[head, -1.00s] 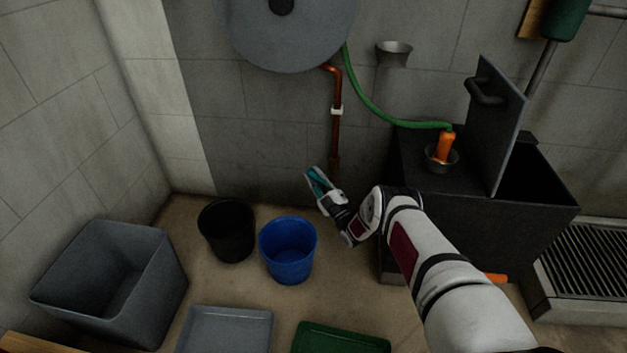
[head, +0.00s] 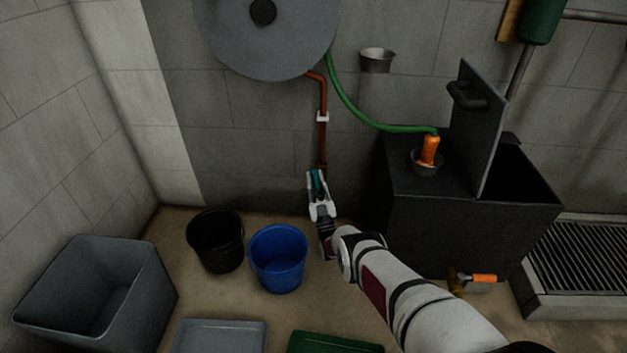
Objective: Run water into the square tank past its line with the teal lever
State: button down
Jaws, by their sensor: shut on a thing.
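The teal lever (head: 316,184) shows as a small teal piece between the fingers of my gripper (head: 317,181), just below the lower end of the copper pipe (head: 322,130). My gripper is shut on it and points up towards the pipe; the fingers hide most of it. The square-sided black tank (head: 440,228) stands to the right with its lid (head: 478,125) raised. Its inside is dark, and I can make out neither a line nor a water level. No running water is visible.
A green hose (head: 365,118) runs to an orange nozzle (head: 430,150) in a cup on the tank top. A blue bucket (head: 278,262), black bucket (head: 210,256) and square grey bin (head: 150,262) stand left.

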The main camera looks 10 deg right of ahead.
aim_at(316, 177)
dwell(0.5)
jog(key=c, duration=1.4)
grip_release()
jog(key=shift+v, duration=0.8)
jog(key=shift+s+r, duration=0.1)
jog(key=shift+s, duration=1.15)
jog(key=s, duration=1.7)
jog(key=shift+s+d, duration=0.15)
jog(key=shift+d, duration=0.25)
